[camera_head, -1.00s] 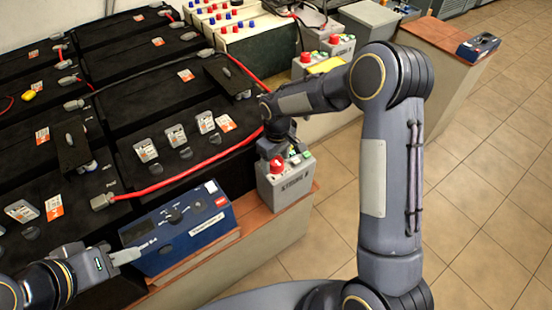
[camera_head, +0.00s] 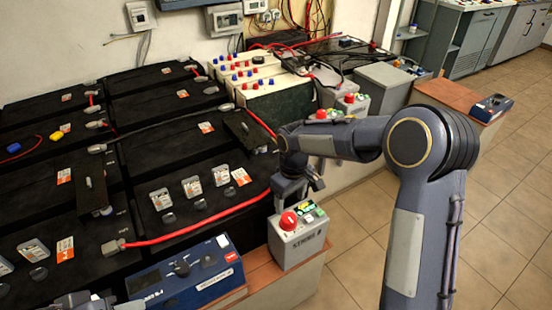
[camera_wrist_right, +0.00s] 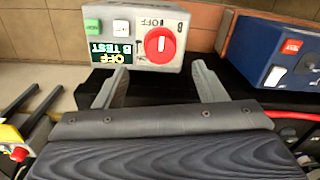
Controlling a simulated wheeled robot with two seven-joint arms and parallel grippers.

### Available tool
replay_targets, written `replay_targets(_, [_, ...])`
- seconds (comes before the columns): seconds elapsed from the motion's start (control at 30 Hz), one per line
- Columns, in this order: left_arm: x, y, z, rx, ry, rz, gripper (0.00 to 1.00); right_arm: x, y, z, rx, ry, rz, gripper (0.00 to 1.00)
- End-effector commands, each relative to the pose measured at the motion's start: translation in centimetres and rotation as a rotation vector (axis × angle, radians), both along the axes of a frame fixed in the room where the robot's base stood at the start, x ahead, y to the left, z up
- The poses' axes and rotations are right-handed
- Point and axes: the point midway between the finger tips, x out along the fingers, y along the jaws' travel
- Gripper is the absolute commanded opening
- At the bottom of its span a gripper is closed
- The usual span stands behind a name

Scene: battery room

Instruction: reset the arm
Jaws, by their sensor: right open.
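My right gripper (camera_head: 301,188) is open and empty, just above and behind the grey control box (camera_head: 298,243) with a red knob (camera_head: 288,221). In the right wrist view its two fingers (camera_wrist_right: 158,80) stand apart, with the box (camera_wrist_right: 140,55) and its red knob (camera_wrist_right: 160,45) beyond them. The fingers look clear of the knob. The right arm is bent and reaches in from the lower right. Only a small part of my left gripper (camera_head: 85,300) shows at the bottom left edge; its fingers cannot be made out.
Black batteries (camera_head: 130,100) with red cables fill the left. A blue meter (camera_head: 185,275) lies in front of them, and another blue device (camera_head: 493,104) sits on a far ledge (camera_head: 450,95). More grey boxes (camera_head: 352,105) stand behind my right gripper. The tiled floor (camera_head: 500,220) is clear.

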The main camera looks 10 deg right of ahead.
Motion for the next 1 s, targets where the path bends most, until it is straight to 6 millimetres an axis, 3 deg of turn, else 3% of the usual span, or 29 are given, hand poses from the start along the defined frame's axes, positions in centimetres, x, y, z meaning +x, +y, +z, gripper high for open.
replay_targets(0.17, [0.0,0.0,0.2,0.000,0.000,0.000,0.36,-0.3,-0.3,0.7,0.006,-0.006,-0.010,0.64])
replay_targets(0.27, [0.0,0.0,1.0,0.000,0.000,0.000,0.36,-1.5,-1.4,3.4,0.030,-0.028,-0.051,0.64])
replay_targets(0.33, [0.0,0.0,1.8,0.000,0.000,0.000,0.36,-3.1,-2.6,6.3,0.061,-0.053,-0.101,0.64])
replay_targets(0.5, [0.0,0.0,3.9,0.000,0.000,0.000,0.36,-9.4,-5.4,13.5,0.162,-0.132,-0.256,0.64])
replay_targets(0.7, [0.0,0.0,6.2,0.000,0.000,0.000,0.36,-17.6,-6.9,18.9,0.285,-0.231,-0.434,0.64])
replay_targets(0.9, [0.0,0.0,8.1,0.000,0.000,0.000,0.36,-24.3,-6.5,20.7,0.393,-0.318,-0.581,0.64])
replay_targets(1.0, [0.0,0.0,8.6,0.000,0.000,0.000,0.36,-26.1,-6.0,20.7,0.429,-0.348,-0.628,0.64])
